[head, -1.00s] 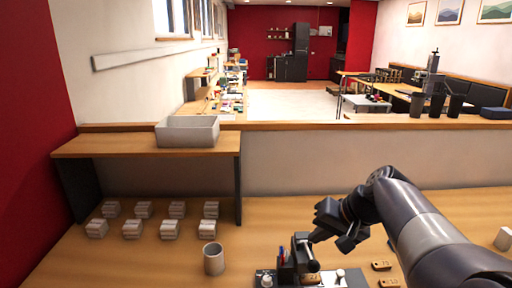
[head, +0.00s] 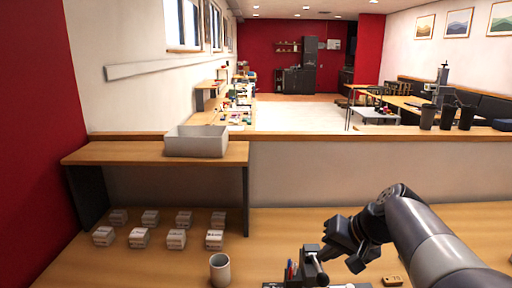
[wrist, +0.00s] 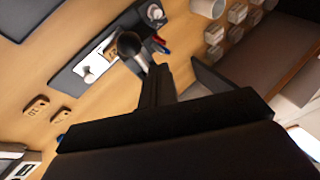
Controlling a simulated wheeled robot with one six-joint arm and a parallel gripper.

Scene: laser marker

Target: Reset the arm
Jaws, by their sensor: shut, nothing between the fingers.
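My gripper (head: 330,252) hangs over the bench beside the laser marker, with its dark fingers shut and empty. In the wrist view the fingers (wrist: 157,80) point toward the marker, and no object shows between them. The laser marker (head: 311,268) is a dark upright device at the bottom of the head view, partly cut off. In the wrist view its grey base (wrist: 75,80) carries a wooden tag (wrist: 112,50) and a white knob. I cannot tell whether the fingers touch the marker.
A white mug (head: 220,270) stands left of the marker. Several white boxes (head: 176,239) sit in rows under and before a wooden shelf (head: 100,154) holding a grey bin (head: 196,145). A loose wooden tag (head: 393,281) lies right of the marker. Open bench lies between.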

